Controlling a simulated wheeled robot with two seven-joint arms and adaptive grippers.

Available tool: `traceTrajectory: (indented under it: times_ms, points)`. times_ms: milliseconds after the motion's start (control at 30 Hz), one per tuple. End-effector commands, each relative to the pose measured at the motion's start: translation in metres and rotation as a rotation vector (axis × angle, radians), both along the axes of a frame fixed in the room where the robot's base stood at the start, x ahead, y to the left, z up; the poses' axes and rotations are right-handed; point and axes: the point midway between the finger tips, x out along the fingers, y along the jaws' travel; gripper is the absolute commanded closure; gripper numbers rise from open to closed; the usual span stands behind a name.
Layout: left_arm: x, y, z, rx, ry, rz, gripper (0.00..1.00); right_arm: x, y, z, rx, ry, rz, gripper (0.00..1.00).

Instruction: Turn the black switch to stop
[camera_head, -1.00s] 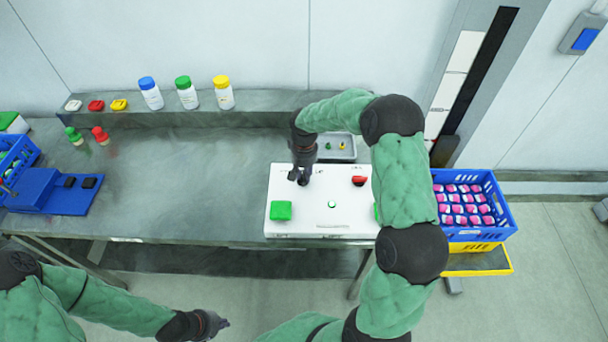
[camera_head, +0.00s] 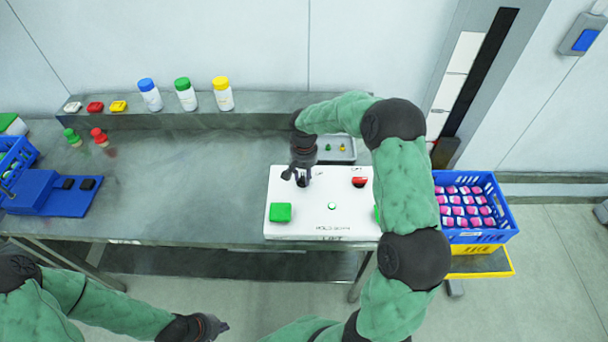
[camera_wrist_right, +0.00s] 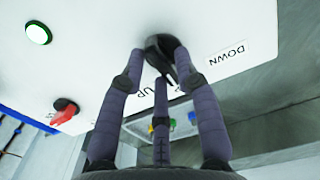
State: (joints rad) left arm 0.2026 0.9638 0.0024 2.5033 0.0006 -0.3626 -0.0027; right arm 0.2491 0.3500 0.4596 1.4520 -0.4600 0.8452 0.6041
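The white control box (camera_head: 348,222) sits on the bench, with the black switch (camera_wrist_right: 160,50) on its top between the UP and DOWN labels. My right gripper (camera_head: 297,178) is at the switch, near the box's far left corner. In the right wrist view the fingers of this gripper (camera_wrist_right: 160,62) stand apart around the switch; a gap shows on the left, and contact on the right is unclear. The fingers partly hide the switch and UP label. My left gripper (camera_head: 216,326) hangs in front of the bench, away from the box; its fingers are too small to judge.
The box also carries a green button (camera_head: 281,212), a red switch (camera_head: 359,182) and a small round green button (camera_head: 332,206). A grey tray (camera_head: 350,153) lies behind it. A blue crate (camera_head: 500,190) stands right.

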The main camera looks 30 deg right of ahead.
Motion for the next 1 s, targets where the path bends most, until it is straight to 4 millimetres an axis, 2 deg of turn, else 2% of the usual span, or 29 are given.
traceTrajectory:
  times_ms: [333, 467, 1000]
  points:
    - [0.0, 0.0, 0.0, 0.0, 0.0, 0.0, 1.0, 0.0, 0.0, 0.001, 0.0, 0.0, 0.001, 0.54]
    - [0.0, 0.0, 0.0, 0.0, 0.0, 0.0, 1.0, 0.001, 0.0, 0.009, -0.001, -0.002, 0.001, 0.54]
    - [0.0, 0.0, 0.0, 0.0, 0.0, 0.0, 1.0, 0.001, 0.0, 0.103, -0.001, -0.001, 0.001, 0.54]
